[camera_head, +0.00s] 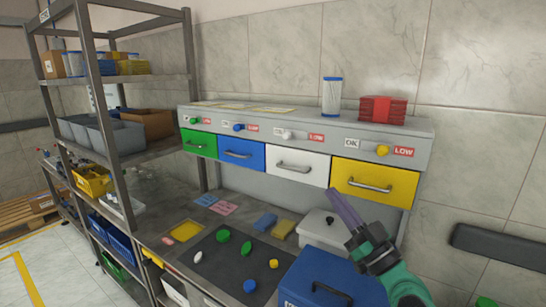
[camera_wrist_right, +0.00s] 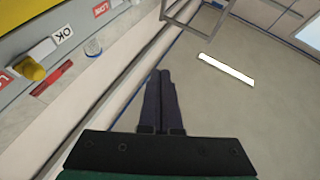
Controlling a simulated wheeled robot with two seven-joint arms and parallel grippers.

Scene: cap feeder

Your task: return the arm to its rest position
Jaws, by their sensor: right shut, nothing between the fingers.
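My right gripper (camera_head: 343,208) shows at the lower right of the head view, in front of the drawer unit and just below the yellow drawer (camera_head: 374,180). Its two dark fingers lie together, and it is shut with nothing between them. The closed fingers also show in the right wrist view (camera_wrist_right: 160,100), with a ceiling lamp (camera_wrist_right: 226,69) and bare ceiling beyond them. My left gripper is not in view.
The drawer unit (camera_head: 300,118) has green, blue, white and yellow drawers, all apparently closed. Below it, a dark mat (camera_head: 225,262) holds several coloured caps. A blue box (camera_head: 318,284) and a white lidded bin (camera_head: 325,228) stand near my arm. Metal shelving (camera_head: 102,120) is at left.

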